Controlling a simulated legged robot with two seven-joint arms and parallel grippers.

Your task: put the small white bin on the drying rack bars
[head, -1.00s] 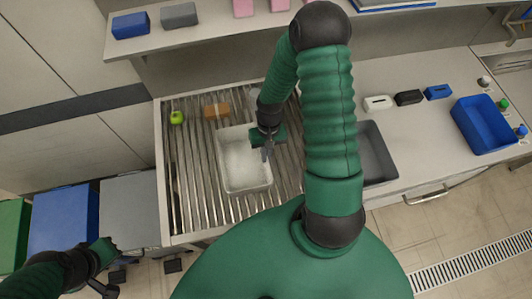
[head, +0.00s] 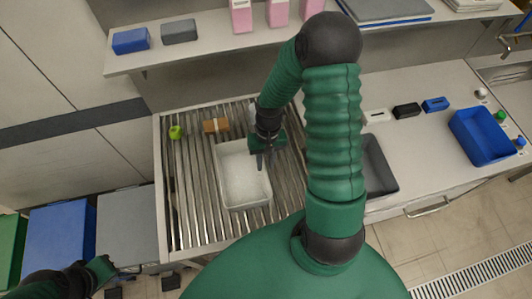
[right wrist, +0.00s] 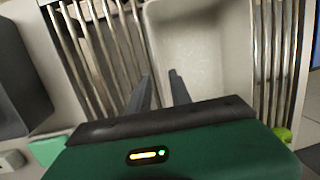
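The small white bin (head: 222,180) sits upright and looks empty on the metal drying rack bars (head: 190,200). My right gripper (head: 266,160) is over the bin's right rim in the head view. The right wrist view shows its two fingers (right wrist: 161,90) apart, with the bin's near side wall (right wrist: 150,45) around the gap between them. I cannot tell whether they touch the wall. My left gripper (head: 118,282) is low at the left, away from the bin, and its fingers are too unclear to read.
A green apple-like item (head: 176,132) and a brown box (head: 215,125) are on the bars behind the bin. A grey bin (head: 382,165) stands right of the rack, partly behind my arm. A blue bin (head: 480,135) is farther right. A shelf (head: 210,52) overhangs the back.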

